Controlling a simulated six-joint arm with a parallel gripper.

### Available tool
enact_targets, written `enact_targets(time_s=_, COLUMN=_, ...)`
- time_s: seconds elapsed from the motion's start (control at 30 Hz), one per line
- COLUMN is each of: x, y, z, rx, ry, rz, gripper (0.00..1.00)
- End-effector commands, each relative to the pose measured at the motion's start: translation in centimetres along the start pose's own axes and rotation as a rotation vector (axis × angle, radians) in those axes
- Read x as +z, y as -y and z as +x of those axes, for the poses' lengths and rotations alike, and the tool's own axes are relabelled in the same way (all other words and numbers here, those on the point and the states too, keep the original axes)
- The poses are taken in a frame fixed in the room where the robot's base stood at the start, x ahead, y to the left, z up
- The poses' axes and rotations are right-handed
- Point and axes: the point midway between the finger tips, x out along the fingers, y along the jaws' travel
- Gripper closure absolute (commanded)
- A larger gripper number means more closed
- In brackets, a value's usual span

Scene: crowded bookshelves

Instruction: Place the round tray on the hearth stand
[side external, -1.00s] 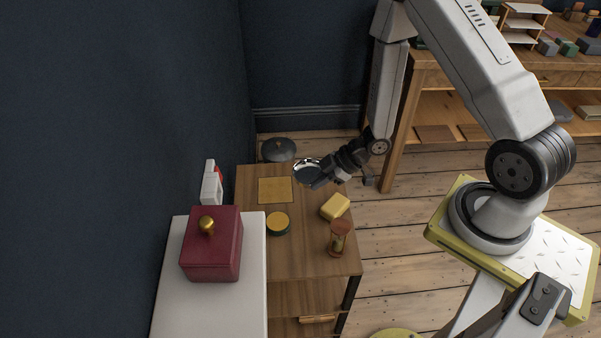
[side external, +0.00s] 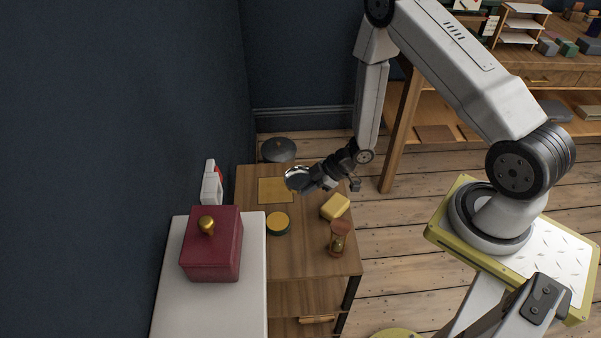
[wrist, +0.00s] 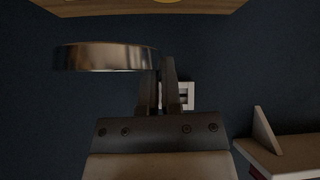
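The round tray (side external: 297,178) is a shiny silver dish. My gripper (side external: 316,183) is shut on its edge and holds it tilted above the wooden table. In the wrist view the tray (wrist: 105,57) extends left from my gripper (wrist: 162,72), its rim between the fingers. I cannot tell for sure which thing is the hearth stand. A flat yellow square (side external: 272,191) lies on the table just left of the tray, and a dark grey round thing (side external: 278,150) stands behind the table's far edge.
The table (side external: 290,256) also bears a green-sided yellow disc (side external: 278,223), a yellow block (side external: 335,206) and an hourglass (side external: 339,238). A red box (side external: 212,250) sits on a white surface at left, beside a white bottle (side external: 211,187). A dark wall borders the left.

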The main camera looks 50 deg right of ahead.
Motion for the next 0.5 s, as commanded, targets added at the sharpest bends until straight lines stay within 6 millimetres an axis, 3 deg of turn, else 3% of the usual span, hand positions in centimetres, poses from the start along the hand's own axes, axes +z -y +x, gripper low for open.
enact_targets(time_s=0.5, x=-0.2, y=-4.9, z=5.8, rx=-0.001, ry=0.0, rz=0.0, gripper=1.0)
